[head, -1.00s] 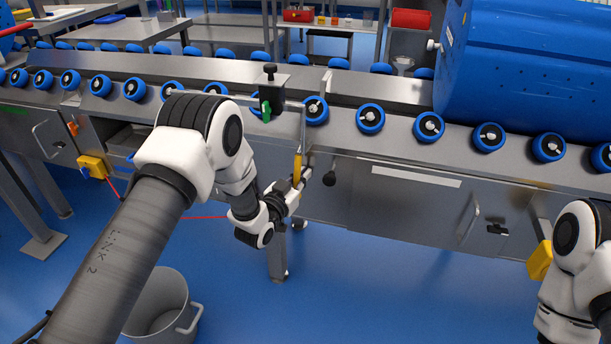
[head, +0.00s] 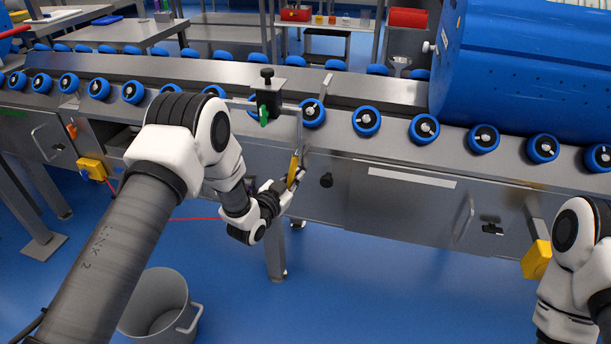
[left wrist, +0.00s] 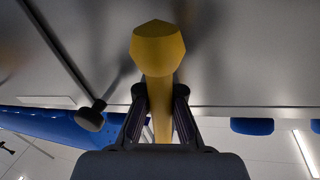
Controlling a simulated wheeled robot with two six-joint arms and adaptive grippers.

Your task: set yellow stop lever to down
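The yellow stop lever (head: 293,170) is on the grey front panel of the conveyor, left of a black knob (head: 326,180). It slants, its lower end to the left of its upper end. My left gripper (head: 299,180) is at the lever, partly hidden by its own wrist. In the left wrist view the lever's thick yellow end (left wrist: 158,48) points towards the camera, and the fingers of the left gripper (left wrist: 160,95) are closed in on both sides of its stem. My right arm is at the right edge; its gripper is not in view.
A row of blue rollers (head: 367,121) runs above the panel, with a large blue drum (head: 530,75) on the right. A green-tipped black clamp (head: 266,95) is above the lever. A grey bucket (head: 160,309) stands on the blue floor, and a yellow box (head: 537,259) is at right.

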